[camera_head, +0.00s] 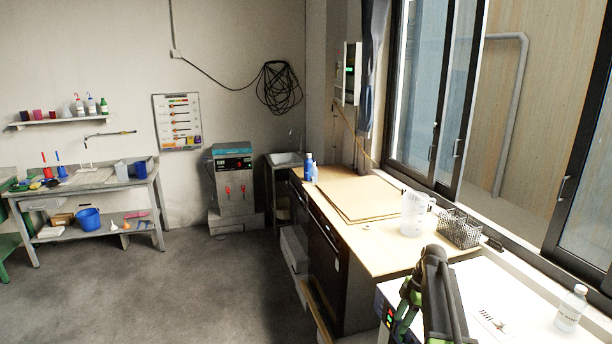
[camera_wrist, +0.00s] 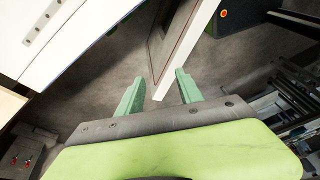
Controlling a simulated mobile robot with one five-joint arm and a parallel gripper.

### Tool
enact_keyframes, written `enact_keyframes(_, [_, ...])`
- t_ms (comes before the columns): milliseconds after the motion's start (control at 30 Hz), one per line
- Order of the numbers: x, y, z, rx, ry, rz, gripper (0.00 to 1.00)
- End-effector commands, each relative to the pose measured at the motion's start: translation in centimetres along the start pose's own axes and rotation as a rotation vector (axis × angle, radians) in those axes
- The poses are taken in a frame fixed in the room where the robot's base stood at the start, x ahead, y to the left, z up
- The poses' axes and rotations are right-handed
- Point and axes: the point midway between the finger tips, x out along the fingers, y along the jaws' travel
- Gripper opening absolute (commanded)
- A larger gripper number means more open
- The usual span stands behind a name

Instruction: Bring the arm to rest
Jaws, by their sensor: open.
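My gripper (camera_wrist: 158,90) is open in the wrist view, with its two green fingers apart. The edge of a white panel with a dark inner face (camera_wrist: 190,45) shows between and above the fingers. It looks like an open door, and I cannot tell whether the fingers touch it. In the head view my arm rises at the bottom, right of centre, in front of a white-topped appliance (camera_head: 490,285). Its control panel (camera_head: 390,318) shows beside the arm. The fingertips are not clear in that view.
A wooden worktop (camera_head: 385,240) carries a clear jug (camera_head: 413,214), a wire basket (camera_head: 459,228) and blue bottles (camera_head: 309,167). A labelled bottle (camera_head: 571,308) stands on the white top at right. A workbench (camera_head: 90,183) stands far left. The grey floor (camera_head: 200,285) is open at left.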

Motion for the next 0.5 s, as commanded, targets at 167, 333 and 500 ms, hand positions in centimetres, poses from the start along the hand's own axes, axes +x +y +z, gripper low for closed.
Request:
enact_keyframes(167, [8.6, -7.4, -11.6, 0.186, -0.11, -0.012, 0.43])
enact_keyframes(333, [11.9, -14.6, -15.5, 0.624, -0.2, 0.083, 0.43])
enact_keyframes(500, [11.3, -17.2, -13.6, 1.122, -0.207, 0.21, 0.43])
